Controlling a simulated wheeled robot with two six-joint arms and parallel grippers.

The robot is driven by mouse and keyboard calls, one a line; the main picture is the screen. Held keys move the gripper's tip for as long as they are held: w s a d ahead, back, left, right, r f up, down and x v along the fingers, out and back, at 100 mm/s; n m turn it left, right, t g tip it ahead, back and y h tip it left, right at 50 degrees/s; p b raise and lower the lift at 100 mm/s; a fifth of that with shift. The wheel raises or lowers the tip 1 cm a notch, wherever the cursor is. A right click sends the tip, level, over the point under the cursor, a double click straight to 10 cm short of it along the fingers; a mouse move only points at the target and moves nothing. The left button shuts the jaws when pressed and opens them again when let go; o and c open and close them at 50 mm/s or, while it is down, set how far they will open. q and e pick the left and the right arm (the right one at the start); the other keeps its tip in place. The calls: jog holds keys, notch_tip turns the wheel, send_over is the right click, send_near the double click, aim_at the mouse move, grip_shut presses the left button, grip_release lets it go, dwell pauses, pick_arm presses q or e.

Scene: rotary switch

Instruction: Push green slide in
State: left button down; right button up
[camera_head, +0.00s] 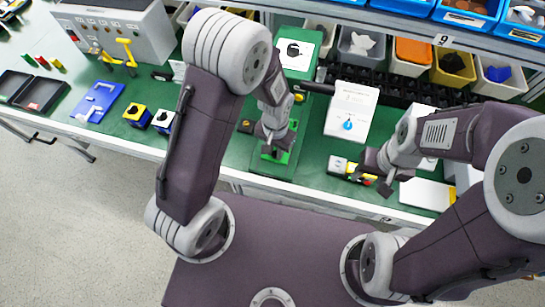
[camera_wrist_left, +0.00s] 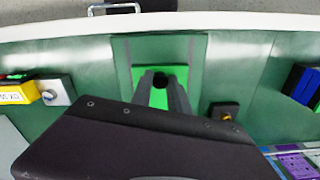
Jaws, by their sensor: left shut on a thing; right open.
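The green slide (camera_head: 282,156) lies on a darker green base plate near the front edge of the table. In the left wrist view the green slide (camera_wrist_left: 141,95) is a bright green square with a round black knob (camera_wrist_left: 160,80) on it. My left gripper (camera_head: 274,149) is down at the slide; in the left wrist view its fingers (camera_wrist_left: 162,88) are shut on the knob. They hide part of the slide.
Bins (camera_head: 453,68) line the back. A small dark block with a yellow spot (camera_wrist_left: 224,112) is beside the base plate.

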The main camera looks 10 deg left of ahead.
pick_arm(q)
jog(key=shift+w, duration=0.5)
jog(key=shift+s, duration=0.15)
jog(key=c, duration=1.3)
grip_release()
jog(key=shift+o, duration=0.2)
notch_tip(320, 180, up, 9)
jog(key=shift+p, duration=0.45)
